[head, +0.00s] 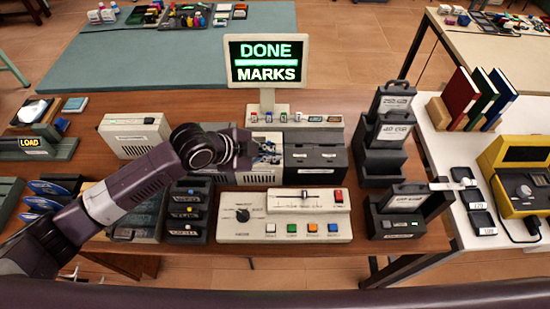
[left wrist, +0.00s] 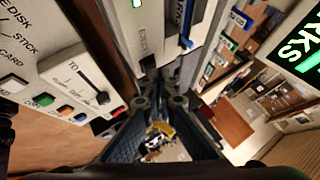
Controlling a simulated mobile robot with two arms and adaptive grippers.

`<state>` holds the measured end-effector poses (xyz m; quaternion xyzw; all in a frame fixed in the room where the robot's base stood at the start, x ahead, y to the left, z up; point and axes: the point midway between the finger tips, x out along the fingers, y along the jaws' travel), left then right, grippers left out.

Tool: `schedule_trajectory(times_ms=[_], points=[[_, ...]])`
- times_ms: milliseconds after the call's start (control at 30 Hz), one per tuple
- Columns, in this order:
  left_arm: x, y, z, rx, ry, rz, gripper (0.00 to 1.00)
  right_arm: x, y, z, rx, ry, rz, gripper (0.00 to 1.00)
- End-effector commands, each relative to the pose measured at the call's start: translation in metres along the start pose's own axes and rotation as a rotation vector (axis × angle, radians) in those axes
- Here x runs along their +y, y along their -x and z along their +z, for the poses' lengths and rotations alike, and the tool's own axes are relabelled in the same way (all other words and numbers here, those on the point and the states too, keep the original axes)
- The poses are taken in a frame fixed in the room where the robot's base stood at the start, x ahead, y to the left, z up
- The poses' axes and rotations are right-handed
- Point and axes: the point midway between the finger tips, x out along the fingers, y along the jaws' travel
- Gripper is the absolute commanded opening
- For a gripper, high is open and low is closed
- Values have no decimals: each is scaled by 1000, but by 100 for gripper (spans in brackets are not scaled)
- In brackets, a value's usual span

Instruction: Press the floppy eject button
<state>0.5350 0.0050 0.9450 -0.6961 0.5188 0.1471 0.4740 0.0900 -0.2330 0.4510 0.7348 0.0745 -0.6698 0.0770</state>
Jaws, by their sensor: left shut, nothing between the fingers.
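My left gripper (head: 243,158) is shut and empty, over the beige vented drive unit (head: 262,176) behind the control panel. Its dark fingers (left wrist: 162,103) fill the lower middle of the left wrist view. Beyond them stands the pale front of a unit (left wrist: 157,22) with a green light and a small blue button (left wrist: 187,43). The fingertips look apart from this button. I cannot tell for certain whether it is the floppy eject button. In the head view the arm and gripper hide part of the unit. My right gripper is not in view.
A control panel (head: 285,229) with a knob, a slider and coloured buttons stands in front. A monitor (head: 266,62) reading DONE MARKS stands behind. Black drive boxes (head: 315,160) are to the right, and dark card trays (head: 188,210) are left of the panel.

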Motion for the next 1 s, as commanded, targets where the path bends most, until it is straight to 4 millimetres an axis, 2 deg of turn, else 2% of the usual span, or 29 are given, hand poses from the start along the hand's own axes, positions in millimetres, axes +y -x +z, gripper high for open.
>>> schedule_trajectory(times_ms=[733, 1000], points=[[3, -4, 3, -1, 0, 2, 0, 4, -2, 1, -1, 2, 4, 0], [-4, 5, -3, -2, 0, 1, 0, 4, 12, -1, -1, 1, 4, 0]])
